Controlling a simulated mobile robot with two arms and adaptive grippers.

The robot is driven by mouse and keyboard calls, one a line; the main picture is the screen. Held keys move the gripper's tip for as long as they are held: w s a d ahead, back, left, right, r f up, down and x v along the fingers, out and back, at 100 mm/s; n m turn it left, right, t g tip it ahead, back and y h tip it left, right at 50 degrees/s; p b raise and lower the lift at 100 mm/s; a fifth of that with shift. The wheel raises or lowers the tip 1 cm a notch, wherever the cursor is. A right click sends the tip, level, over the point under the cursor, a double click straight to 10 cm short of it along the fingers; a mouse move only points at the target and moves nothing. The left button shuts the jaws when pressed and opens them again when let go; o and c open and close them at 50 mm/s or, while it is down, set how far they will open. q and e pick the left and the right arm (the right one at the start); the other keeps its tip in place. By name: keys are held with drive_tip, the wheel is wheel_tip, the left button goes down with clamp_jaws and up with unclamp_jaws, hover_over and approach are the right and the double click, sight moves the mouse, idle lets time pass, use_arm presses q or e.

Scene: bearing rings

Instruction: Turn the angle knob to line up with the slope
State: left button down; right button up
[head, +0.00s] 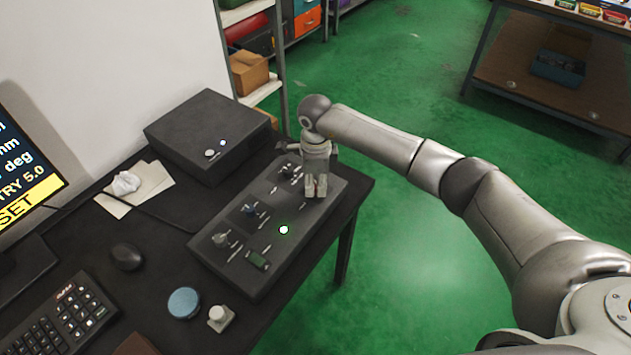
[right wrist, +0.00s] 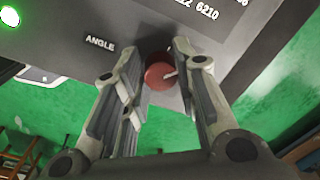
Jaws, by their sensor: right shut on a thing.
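A dark control panel (head: 262,275) lies on the desk, with several knobs and printed labels. My right gripper (head: 316,190) reaches down onto the far right part of this panel. In the right wrist view, my right gripper (right wrist: 158,58) has its fingers on either side of a red round knob (right wrist: 158,76) with a pale pointer mark, beside the printed word ANGLE. The gripper is shut on this knob. In the head view the knob is hidden by the gripper. A monitor (head: 22,165) at the left edge shows cut-off text, including "deg" and "TRY 5.0". My left gripper is not in view.
A mouse (head: 127,256), keyboard (head: 62,325) and blue disc (head: 184,302) lie on the desk.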

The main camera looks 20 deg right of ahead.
drive_tip(key=shift+m, duration=0.4)
drive_tip(key=m+b, duration=0.1)
drive_tip(key=m, duration=0.1)
drive_tip(key=shift+m, duration=0.4)
drive_tip(key=m, duration=0.3)
drive_tip(key=shift+w+m+b, duration=0.1)
drive_tip(key=shift+m+b, duration=0.2)
drive_tip(key=shift+m, duration=0.1)
drive_tip(key=m, duration=0.4)
drive_tip(key=shift+m, duration=2.1)
drive_tip(key=o, duration=1)
drive_tip(key=shift+o, duration=0.2)
